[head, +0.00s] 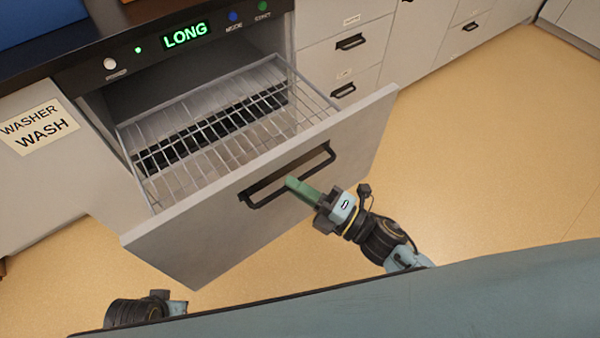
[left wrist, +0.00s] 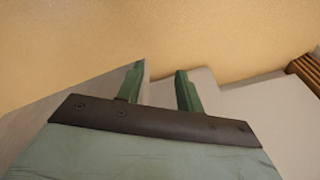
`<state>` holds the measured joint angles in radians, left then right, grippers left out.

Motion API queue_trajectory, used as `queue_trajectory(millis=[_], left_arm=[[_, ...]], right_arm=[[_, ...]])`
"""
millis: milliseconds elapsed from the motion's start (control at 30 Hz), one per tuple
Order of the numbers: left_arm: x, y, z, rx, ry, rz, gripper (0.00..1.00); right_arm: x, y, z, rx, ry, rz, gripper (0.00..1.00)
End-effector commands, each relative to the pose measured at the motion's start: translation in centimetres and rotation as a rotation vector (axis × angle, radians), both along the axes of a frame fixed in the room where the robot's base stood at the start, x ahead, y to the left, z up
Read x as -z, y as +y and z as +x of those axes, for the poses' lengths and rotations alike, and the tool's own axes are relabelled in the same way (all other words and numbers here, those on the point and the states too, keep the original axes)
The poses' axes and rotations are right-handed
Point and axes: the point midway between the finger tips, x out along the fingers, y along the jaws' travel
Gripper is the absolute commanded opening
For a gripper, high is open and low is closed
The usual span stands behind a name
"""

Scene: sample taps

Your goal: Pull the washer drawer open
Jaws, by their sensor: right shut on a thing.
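The washer drawer (head: 330,170) is pulled well out of its bay in the head view, with a grey front and a wire rack (head: 215,125) inside. Its black bar handle (head: 262,198) runs across the front. My right gripper (head: 296,186) is at the middle of this handle, with its green fingers shut on it. My left gripper shows in the left wrist view (left wrist: 160,92), its two green fingers spread apart with nothing between them. In the head view only part of my left arm shows at the lower left; its fingers are hidden there.
A control panel (head: 175,42) above the bay reads LONG in green. A WASHER WASH label (head: 38,127) is on the cabinet at left. Closed drawers with black handles (head: 350,42) stand to the right. The tan floor (head: 480,150) at right is clear.

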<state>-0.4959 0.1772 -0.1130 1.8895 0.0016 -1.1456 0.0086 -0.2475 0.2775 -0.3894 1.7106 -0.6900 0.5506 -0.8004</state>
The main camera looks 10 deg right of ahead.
Motion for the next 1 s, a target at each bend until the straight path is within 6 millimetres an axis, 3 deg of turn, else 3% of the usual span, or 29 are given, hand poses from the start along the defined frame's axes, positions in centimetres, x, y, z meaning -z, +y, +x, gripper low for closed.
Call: queue_trajectory(millis=[400, 433, 600, 1000], left_arm=[[0.17, 0.07, -0.03, 0.000, 0.001, 0.001, 0.36], [0.17, 0.07, -0.02, 0.000, 0.001, 0.001, 0.36], [0.16, 0.05, -0.02, 0.001, 0.001, 0.001, 0.36], [0.03, 0.04, 0.04, 0.001, -0.002, 0.000, 0.36]], right_arm=[[0.00, -0.01, -0.30, -0.006, -0.002, -0.001, 0.00], [0.01, -0.01, -0.30, -0.006, -0.002, -0.001, 0.13], [0.01, -0.01, -0.29, -0.005, -0.002, -0.001, 0.33], [0.25, -0.84, -1.04, -0.004, 0.002, 0.000, 0.33]])
